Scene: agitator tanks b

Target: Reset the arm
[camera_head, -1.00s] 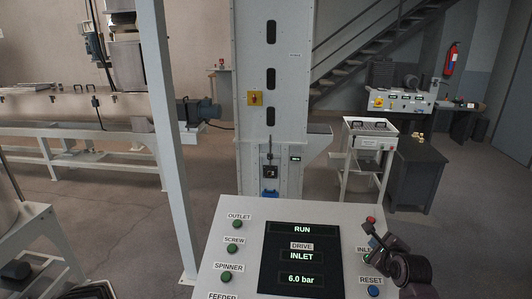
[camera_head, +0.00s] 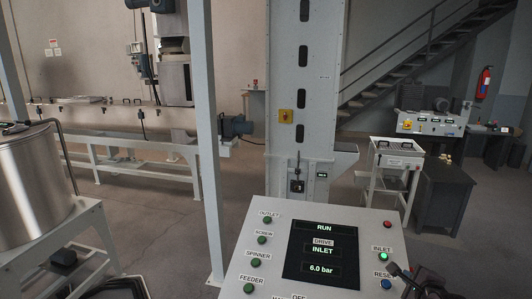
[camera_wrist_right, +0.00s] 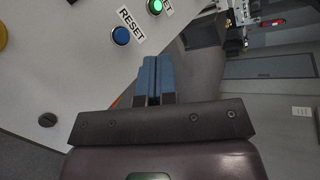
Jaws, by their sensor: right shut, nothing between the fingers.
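The grey control panel (camera_head: 262,282) stands in front of me. Its screen (camera_head: 322,252) reads RUN, DRIVE INLET, 6.0 bar. The INLET button (camera_head: 383,256) is lit green, and it also shows in the right wrist view (camera_wrist_right: 155,6). Below it is the blue RESET button (camera_head: 386,284), also seen in the right wrist view (camera_wrist_right: 121,36). My right gripper (camera_head: 394,269) is at the panel's right edge, beside these buttons. In the wrist view its blue fingers (camera_wrist_right: 150,66) are together and empty, apart from both buttons. My left gripper is not in view.
Green buttons (camera_head: 262,239) line the panel's left side; a red one (camera_head: 388,224) sits at top right. A steel tank (camera_head: 36,185) is at left and a pale post (camera_head: 207,150) stands behind the panel. Open floor (camera_head: 160,225) lies between them.

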